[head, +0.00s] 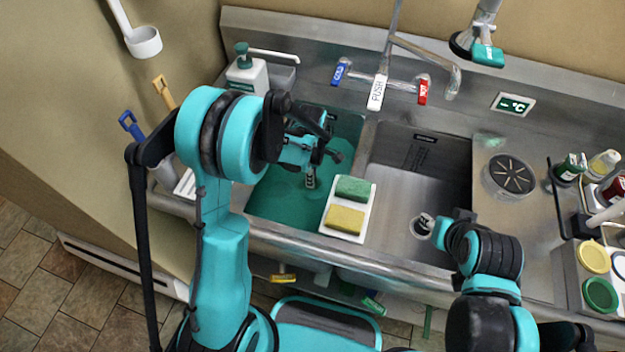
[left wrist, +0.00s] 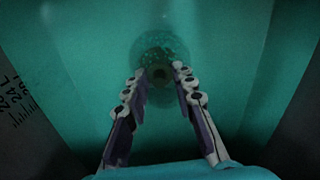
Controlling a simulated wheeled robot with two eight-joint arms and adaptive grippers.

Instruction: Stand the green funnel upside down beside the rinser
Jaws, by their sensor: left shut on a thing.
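My left gripper (head: 312,172) reaches down into the left basin, over its green water. In the left wrist view the two fingers (left wrist: 161,82) flank a round, speckled teal thing (left wrist: 153,52) with a dark centre. It looks like the green funnel, but its outline blends with the water, and the left arm and gripper hide much of it in the head view. The rinser (head: 510,175), a round plate with a black star-shaped grate, is set in the counter right of the sinks. My right gripper (head: 428,226) is over the right basin; its fingers are too small to read.
A white tray (head: 328,225) with a green sponge (head: 355,188) and a yellow sponge (head: 345,219) sits between the basins. The faucet (head: 430,50) overhangs the back.

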